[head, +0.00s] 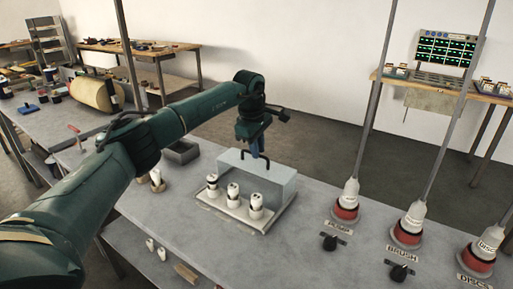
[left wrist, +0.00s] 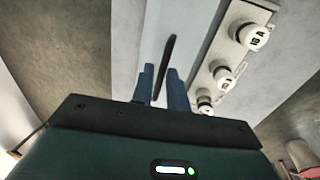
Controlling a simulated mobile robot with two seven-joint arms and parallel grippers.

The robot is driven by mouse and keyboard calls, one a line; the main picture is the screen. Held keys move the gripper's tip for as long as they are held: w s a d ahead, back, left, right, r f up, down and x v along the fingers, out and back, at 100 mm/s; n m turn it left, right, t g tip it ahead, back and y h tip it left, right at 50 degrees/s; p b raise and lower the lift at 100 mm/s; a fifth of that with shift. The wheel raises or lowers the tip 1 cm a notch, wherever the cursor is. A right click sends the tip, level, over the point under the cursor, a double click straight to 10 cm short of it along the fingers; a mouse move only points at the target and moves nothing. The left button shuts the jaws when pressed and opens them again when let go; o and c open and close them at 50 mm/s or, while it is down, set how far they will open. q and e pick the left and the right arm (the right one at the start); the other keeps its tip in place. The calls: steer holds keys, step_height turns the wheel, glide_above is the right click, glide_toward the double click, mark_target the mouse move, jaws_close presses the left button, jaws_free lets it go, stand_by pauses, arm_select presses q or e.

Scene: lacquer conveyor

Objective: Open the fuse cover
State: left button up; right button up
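The fuse cover (head: 283,184) is a pale, see-through box on the bench with a dark bar handle (head: 243,153) on top. Three white fuses (head: 233,192) stand in a row on a light base plate (head: 208,201) at its front; I cannot tell if they are under the cover or just before it. My left gripper (head: 257,150) points down at the handle. In the left wrist view its two blue fingers (left wrist: 161,88) are apart, with the dark handle (left wrist: 169,50) lined up ahead of the gap. Contact cannot be made out. My right gripper is not in view.
Red-based white plugs (head: 347,203) on grey poles and black knobs (head: 329,242) stand to the right. Loose white fuses lie on a lower shelf in front.

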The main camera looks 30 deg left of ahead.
mark_target(252, 170)
arm_select(q)
steer(key=shift+o, duration=1.4)
steer(key=v, duration=1.3)
